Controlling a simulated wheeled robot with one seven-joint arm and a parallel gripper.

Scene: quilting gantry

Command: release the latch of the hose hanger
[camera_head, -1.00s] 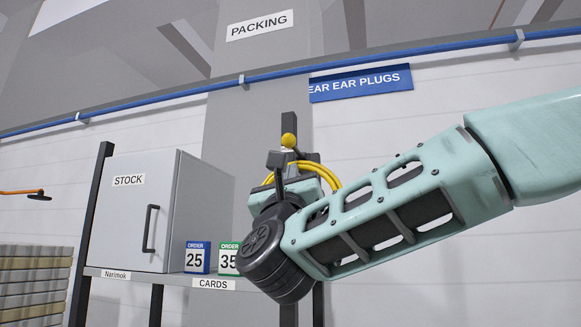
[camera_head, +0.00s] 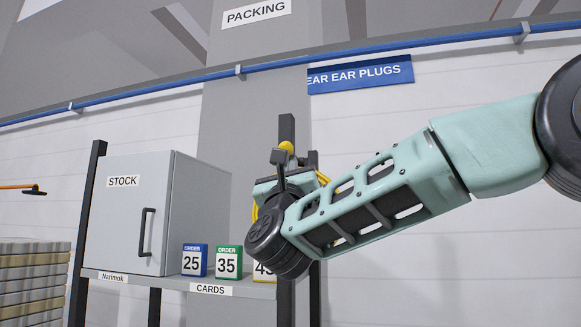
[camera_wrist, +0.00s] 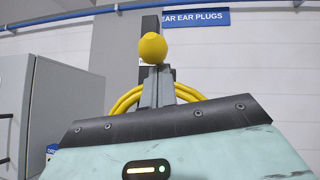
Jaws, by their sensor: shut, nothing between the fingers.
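The hose hanger is a dark upright post (camera_head: 286,128) with a coiled yellow hose (camera_wrist: 128,98) around it. A yellow ball knob (camera_wrist: 153,48) is at its front, high on the post; this seems to be the latch handle. The knob also shows in the head view (camera_head: 286,146), just above my wrist. My gripper (camera_wrist: 156,72) is shut and empty, with its grey fingers pointing toward the knob. The fingertips appear just below the knob in the wrist view; I cannot tell whether they touch it.
A grey STOCK cabinet (camera_head: 135,215) stands on a shelf (camera_head: 160,280) to the left. Order cards, including a blue 25 (camera_head: 194,260) and a green 35 (camera_head: 228,262), stand beside it. A blue rail (camera_head: 160,87) crosses the wall above.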

